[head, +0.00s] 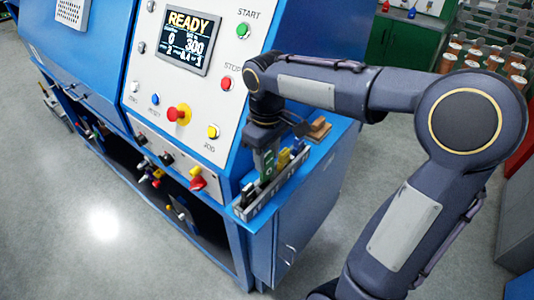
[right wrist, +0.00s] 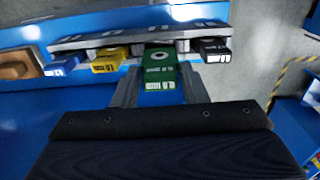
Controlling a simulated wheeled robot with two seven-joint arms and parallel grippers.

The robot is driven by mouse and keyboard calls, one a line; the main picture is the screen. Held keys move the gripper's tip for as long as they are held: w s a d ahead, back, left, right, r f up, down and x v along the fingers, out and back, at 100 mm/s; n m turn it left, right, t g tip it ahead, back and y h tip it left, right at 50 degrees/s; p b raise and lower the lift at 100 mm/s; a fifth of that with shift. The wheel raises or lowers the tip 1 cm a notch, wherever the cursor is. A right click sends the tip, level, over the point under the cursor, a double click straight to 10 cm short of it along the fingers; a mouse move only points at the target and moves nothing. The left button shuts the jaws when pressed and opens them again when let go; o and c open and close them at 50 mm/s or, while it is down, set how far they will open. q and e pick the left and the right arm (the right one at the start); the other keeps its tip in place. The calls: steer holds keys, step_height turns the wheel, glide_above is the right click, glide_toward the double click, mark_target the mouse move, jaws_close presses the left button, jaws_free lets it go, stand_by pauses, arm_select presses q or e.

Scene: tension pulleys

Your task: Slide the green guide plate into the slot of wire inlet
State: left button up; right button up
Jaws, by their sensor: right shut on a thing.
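The green guide plate (right wrist: 160,58) lies between the two fingers of my right gripper (right wrist: 158,88) in the right wrist view, and the fingers are shut on it. In the head view the green plate (head: 268,163) shows below my right gripper (head: 264,150), upright at the grey slotted rack (head: 264,200). I cannot tell whether its lower end is still inside the rack. I cannot make out the wire inlet's slot for certain in either view. My left gripper is not in view.
The rack also holds a black plate (right wrist: 214,50), a yellow plate (right wrist: 111,58) and a blue plate (right wrist: 62,66), close beside the green one. A brown block (head: 319,129) lies behind. The machine's control panel (head: 190,90) rises to the left.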

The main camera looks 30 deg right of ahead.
steer(key=shift+r, duration=0.15)
steer(key=shift+r+p, duration=1.8)
steer(key=shift+r, duration=0.15)
steer(key=shift+r, duration=0.1)
